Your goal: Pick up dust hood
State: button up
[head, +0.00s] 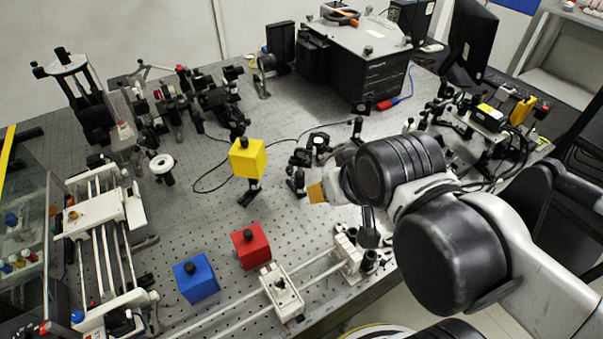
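Three coloured boxes with black knobs on top could each be the dust hood; I cannot tell which one is. The yellow box (247,159) sits raised at the middle of the bench, with a black post showing below it. The red box (251,247) and the blue box (196,280) stand lower on the bench, nearer the front, with the blue one to the left. My gripper (318,193) is to the right of the yellow box and apart from all three boxes. My arm hides most of it, so its opening does not show.
The perforated optical bench (215,220) has some free room between the yellow and red boxes. White rails with a carriage (283,292) run along the front. Optical mounts (318,145) stand behind my gripper. A large grey instrument (358,72) is at the back.

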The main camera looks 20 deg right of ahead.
aim_at(253, 247)
jog(key=k+j+u, duration=0.15)
jog(key=u, duration=0.3)
jog(key=k+j+u, duration=0.3)
jog(key=u, duration=0.2)
